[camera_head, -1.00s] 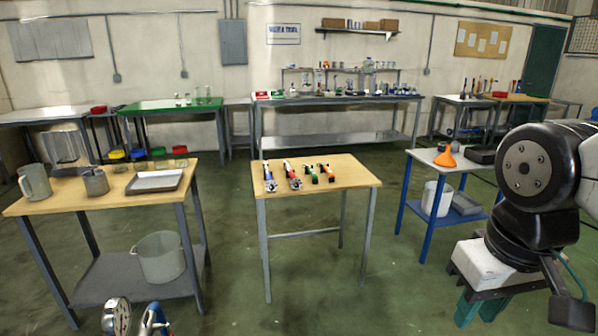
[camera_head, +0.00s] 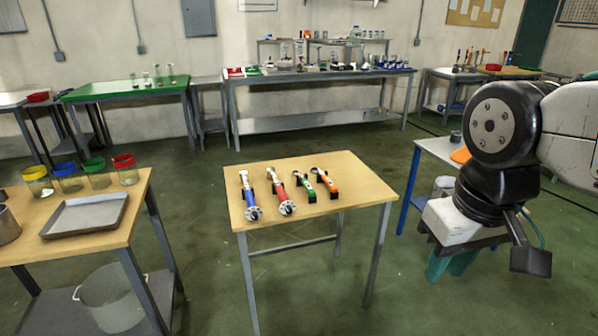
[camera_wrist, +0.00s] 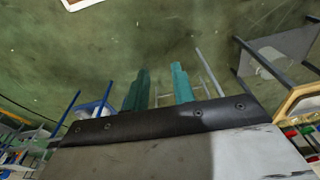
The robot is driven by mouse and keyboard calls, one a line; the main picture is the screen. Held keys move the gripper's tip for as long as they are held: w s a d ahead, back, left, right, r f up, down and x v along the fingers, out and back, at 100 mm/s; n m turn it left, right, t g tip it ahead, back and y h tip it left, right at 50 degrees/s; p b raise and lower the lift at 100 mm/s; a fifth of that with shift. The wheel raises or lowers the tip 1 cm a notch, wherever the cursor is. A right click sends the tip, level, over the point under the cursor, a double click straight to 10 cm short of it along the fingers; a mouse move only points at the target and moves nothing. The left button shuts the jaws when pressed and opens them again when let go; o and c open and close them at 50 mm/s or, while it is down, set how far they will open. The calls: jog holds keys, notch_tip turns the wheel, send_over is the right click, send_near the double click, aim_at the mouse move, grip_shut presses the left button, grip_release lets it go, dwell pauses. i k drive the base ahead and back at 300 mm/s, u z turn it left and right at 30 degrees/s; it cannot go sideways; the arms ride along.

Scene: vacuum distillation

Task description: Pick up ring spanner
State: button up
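Several hand tools lie side by side on the middle wooden table (camera_head: 350,185) in the head view. They are a blue-ended tool (camera_head: 251,207), a red-ended tool (camera_head: 283,200), a green-handled tool (camera_head: 305,188) and an orange-handled tool (camera_head: 325,182). Which one is the ring spanner is too small to tell for sure. My gripper (camera_head: 452,266) is at the right of the head view, pointing down, well apart from that table. In the wrist view its two teal fingers (camera_wrist: 159,90) stand apart with nothing between them.
A wooden table at left holds a metal tray (camera_head: 85,216) and several coloured-lid jars (camera_head: 95,172). A blue-legged table (camera_head: 437,150) stands behind my arm at right. A long bench (camera_head: 330,75) with glassware is at the back. Green floor between the tables is clear.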

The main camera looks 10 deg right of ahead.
aim_at(308, 186)
jog(key=i, duration=0.1)
jog(key=k, duration=0.5)
jog(key=z, duration=0.5)
jog(key=i, duration=1.55)
jog(key=u, duration=1.15)
jog(key=i, duration=0.6)
jog(key=u, duration=0.55)
